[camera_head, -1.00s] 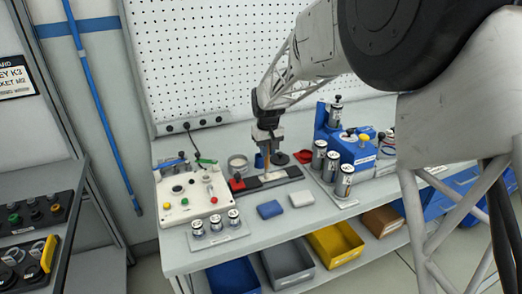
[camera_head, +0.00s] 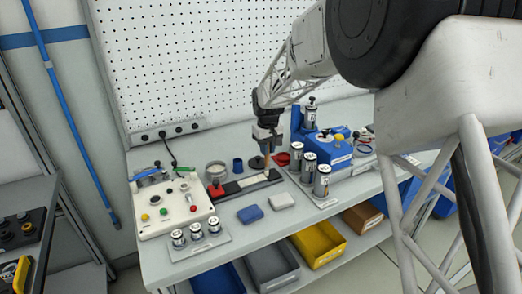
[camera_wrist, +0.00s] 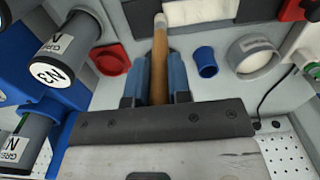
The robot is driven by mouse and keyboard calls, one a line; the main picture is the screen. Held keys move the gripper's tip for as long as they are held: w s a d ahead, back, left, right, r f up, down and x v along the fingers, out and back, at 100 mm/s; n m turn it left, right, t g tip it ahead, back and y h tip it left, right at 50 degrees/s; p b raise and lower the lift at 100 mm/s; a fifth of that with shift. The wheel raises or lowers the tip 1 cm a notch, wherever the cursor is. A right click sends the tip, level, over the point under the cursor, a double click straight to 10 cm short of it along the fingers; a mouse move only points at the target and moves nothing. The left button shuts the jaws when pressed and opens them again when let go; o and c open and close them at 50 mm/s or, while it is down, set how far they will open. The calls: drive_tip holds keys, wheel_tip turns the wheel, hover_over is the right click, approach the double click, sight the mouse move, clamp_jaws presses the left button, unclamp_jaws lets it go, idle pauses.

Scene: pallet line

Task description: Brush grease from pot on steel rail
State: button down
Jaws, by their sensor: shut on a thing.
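My gripper (camera_head: 267,150) is shut on a wooden-handled brush (camera_wrist: 159,62), which points down over the bench. In the wrist view the brush's pale tip is at the near edge of the steel rail (camera_wrist: 205,10), a pale strip with dark ends. I cannot tell whether it touches. The rail also shows in the head view (camera_head: 232,187), with a red block at its left end. A round grey pot (camera_head: 215,172), seen from above in the wrist view (camera_wrist: 254,58), stands behind the rail's left part, apart from the brush. Its contents are unclear.
A small blue cup (camera_head: 237,165) stands beside the pot. A red dish (camera_head: 281,159) lies right of the gripper. Labelled cylinders (camera_head: 308,165) and a blue fixture (camera_head: 330,148) crowd the right. A control box (camera_head: 170,205) stands left. Blue and grey pads (camera_head: 250,213) lie in front.

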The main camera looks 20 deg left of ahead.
drive_tip(key=s+a, duration=0.9)
wheel_tip(320, 180, up, 8)
drive_tip(key=shift+w+d, duration=0.2)
idle(0.9)
drive_tip(key=shift+w, duration=0.1)
idle(0.4)
